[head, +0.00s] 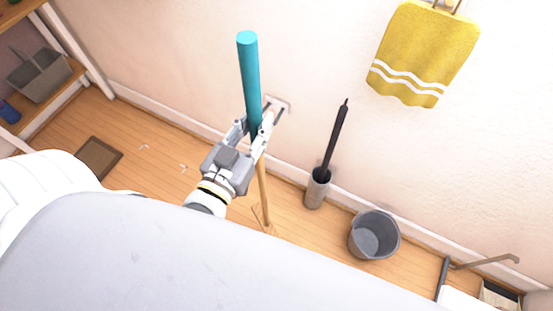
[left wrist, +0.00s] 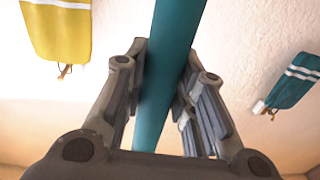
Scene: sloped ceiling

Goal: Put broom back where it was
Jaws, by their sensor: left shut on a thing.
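The broom has a teal upper handle (head: 249,80) and a light wooden lower shaft (head: 263,185) that runs down toward the floor. It stands close to the wall, roughly upright. My left gripper (head: 256,127) is shut on the lower part of the teal handle. In the left wrist view the teal handle (left wrist: 170,70) passes between the two fingers of my left gripper (left wrist: 165,85). A small pale wall fitting (head: 279,104) shows just right of the handle; I cannot tell whether the broom touches it. My right gripper is not in view.
A shelf with a grey caddy (head: 40,77) is at left. Floor near the small brown mat (head: 99,158) is mostly clear.

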